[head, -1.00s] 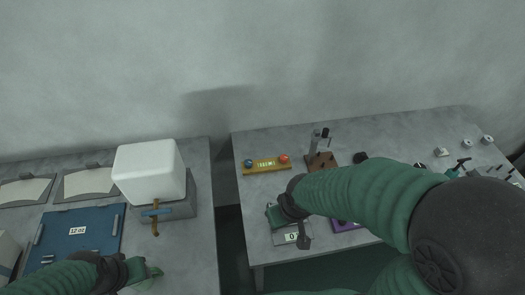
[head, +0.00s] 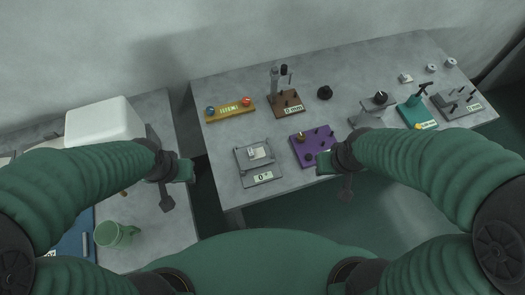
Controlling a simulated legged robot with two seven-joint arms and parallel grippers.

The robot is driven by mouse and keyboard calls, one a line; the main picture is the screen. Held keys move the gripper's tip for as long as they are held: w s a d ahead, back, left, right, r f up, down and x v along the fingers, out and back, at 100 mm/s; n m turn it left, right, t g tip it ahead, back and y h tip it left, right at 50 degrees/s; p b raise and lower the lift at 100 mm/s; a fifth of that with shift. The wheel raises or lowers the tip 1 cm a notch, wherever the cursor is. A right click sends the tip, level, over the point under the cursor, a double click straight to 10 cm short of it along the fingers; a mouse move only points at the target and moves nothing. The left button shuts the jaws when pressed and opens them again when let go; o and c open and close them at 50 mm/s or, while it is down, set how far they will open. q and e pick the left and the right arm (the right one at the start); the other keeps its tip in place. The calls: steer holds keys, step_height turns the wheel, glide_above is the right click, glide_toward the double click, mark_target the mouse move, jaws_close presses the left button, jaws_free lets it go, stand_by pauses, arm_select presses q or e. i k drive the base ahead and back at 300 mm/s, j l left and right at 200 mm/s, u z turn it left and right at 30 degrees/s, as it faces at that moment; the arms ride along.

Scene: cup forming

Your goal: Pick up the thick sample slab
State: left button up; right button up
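A small pale block (head: 258,152) rests on a grey fixture (head: 243,172) with a "0°" label on the right table. Another small pale block (head: 406,77) lies towards the back right of that table. I cannot tell which, if either, is the thick sample slab. My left gripper (head: 187,170) is near the left edge of the right table, left of the grey fixture. My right gripper (head: 328,163) is at the front edge, over or beside the purple fixture (head: 305,148). Neither gripper's finger gap shows clearly, and I see nothing held.
A yellow bar fixture (head: 231,109), a brown stand (head: 286,103), a black knob (head: 325,92) and a teal fixture (head: 416,113) stand on the right table (head: 360,85). The left table holds a white box (head: 103,122) and a green mug (head: 117,235). A gap separates the tables.

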mark_target(255, 154)
steer(key=l+u, duration=0.1)
steer(key=l, duration=0.2)
steer(key=i+l+u, duration=0.15)
steer(key=l, duration=0.15)
steer(key=u, duration=1.3)
